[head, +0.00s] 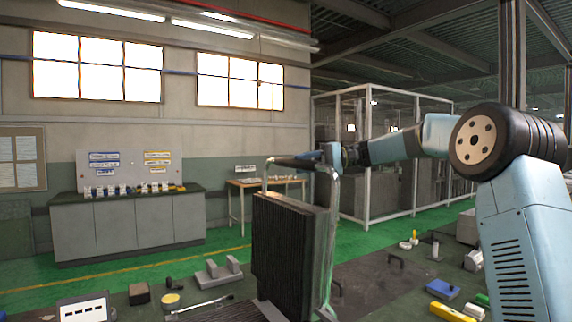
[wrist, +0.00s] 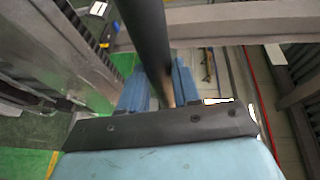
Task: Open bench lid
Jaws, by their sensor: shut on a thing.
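The bench lid (head: 285,255) is a dark ribbed panel with pale metal edges, standing steeply upright at the centre of the head view. A dark handle bar (head: 292,162) runs across its top, between bent metal tubes. My gripper (head: 322,156) is at the right part of this bar, reaching in from the right. In the wrist view the bar (wrist: 147,40) passes between the two blue fingers of my gripper (wrist: 160,85), which are shut on it. The lid's ribbed face shows at the upper left there. The lid's lower edge is cut off by the head picture.
The dark bench top (head: 375,278) holds a blue block (head: 442,289), a yellow block (head: 451,312), a grey bracket (head: 218,272) and other small parts on both sides of the lid. A grey cabinet (head: 128,228) and a caged area (head: 400,170) stand behind, across green floor.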

